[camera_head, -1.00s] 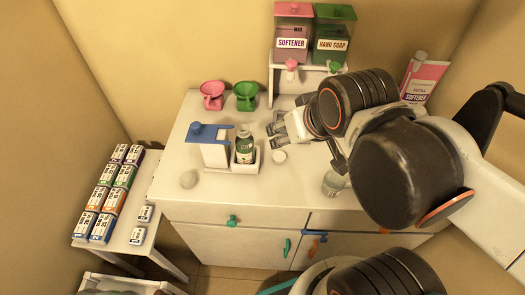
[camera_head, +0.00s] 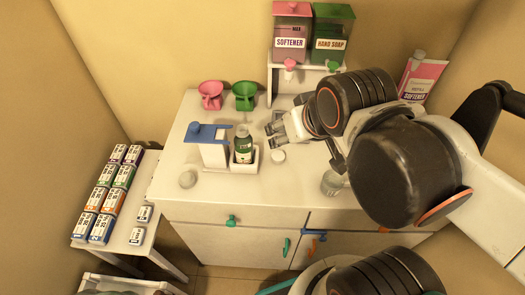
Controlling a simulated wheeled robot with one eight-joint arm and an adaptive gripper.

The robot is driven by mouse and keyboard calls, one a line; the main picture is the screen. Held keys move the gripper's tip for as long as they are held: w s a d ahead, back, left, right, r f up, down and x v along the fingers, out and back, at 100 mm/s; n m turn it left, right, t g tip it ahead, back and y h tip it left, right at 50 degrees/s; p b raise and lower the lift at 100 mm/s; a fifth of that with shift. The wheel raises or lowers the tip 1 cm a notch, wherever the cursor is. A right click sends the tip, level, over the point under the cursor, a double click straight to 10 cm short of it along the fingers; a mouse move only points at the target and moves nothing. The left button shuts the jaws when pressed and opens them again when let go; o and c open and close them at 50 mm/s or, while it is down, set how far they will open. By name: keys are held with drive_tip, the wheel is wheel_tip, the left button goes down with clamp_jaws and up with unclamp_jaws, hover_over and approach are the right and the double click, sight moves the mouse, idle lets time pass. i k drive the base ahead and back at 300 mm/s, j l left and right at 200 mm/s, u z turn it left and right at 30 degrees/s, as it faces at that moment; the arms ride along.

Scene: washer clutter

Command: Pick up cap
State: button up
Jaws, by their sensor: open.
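A small round white cap (camera_head: 278,156) lies on the white counter (camera_head: 215,189), just right of the tray with the green bottle. A round pale disc (camera_head: 187,179) lies at the counter's left front; I cannot tell whether it is a cap too. My gripper (camera_head: 271,136) is open and empty above the counter, behind the white cap and apart from it. Its fingers point left, toward the bottle. A green bottle (camera_head: 243,148) stands upright in a small white tray (camera_head: 246,168); its top looks grey.
A white container with a blue lid (camera_head: 208,132) stands left of the bottle. Pink (camera_head: 210,93) and green (camera_head: 245,95) funnel cups stand behind. Softener (camera_head: 291,35) and hand soap (camera_head: 332,35) dispensers sit on a raised shelf. A clear glass (camera_head: 332,183) stands at the front right.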

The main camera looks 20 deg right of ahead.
sight(278, 156)
drive_tip(key=j+z, duration=0.4)
drive_tip(key=k+j+z, duration=0.15)
drive_tip(key=j+z, duration=0.2)
drive_tip(key=j, duration=0.1)
